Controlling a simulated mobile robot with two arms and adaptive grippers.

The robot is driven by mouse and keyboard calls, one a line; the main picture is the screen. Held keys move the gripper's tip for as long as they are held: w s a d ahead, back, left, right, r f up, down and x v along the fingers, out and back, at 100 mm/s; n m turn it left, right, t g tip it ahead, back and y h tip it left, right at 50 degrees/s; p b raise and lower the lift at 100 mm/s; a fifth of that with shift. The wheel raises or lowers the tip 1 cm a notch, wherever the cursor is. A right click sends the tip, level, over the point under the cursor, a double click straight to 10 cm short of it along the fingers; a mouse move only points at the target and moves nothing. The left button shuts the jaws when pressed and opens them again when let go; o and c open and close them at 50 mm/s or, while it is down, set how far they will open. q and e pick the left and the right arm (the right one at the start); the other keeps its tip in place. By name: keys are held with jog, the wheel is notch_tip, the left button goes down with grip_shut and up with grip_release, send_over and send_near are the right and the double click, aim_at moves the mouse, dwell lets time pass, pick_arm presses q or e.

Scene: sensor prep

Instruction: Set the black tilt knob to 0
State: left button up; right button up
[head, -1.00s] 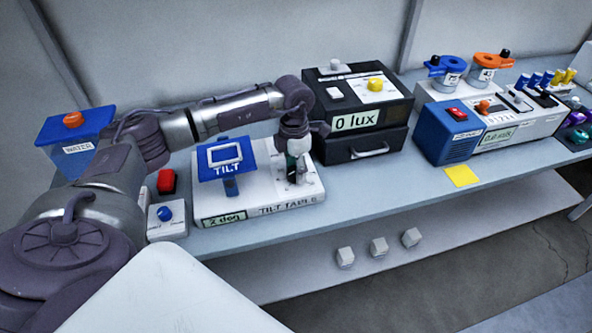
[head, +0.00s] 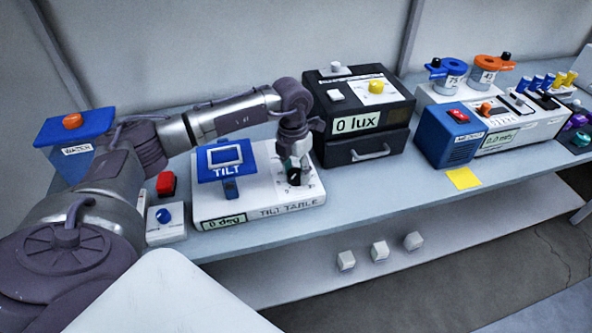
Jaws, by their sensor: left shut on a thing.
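The tilt table (head: 262,204) is a white box on the bench with a blue tilting plate (head: 226,171) on its left part. Its display (head: 224,221) reads "0 deg". The black tilt knob (head: 294,178) is on the right part of its top, partly hidden by my fingers. My left gripper (head: 295,171) points down from above and is shut on the knob. My right gripper is not in view.
A black box reading "0 lux" (head: 356,121) stands right behind the tilt table. A red block (head: 166,184) and a white box with a blue knob (head: 164,217) sit to its left. Free bench lies around a yellow note (head: 463,178).

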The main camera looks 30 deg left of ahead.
aim_at(294, 171)
pick_arm(q)
jog(key=shift+w+r, duration=0.1)
jog(key=shift+r, duration=0.05)
jog(key=o, duration=1.2)
jog(key=r, duration=1.1)
jog(key=shift+a+r, duration=0.4)
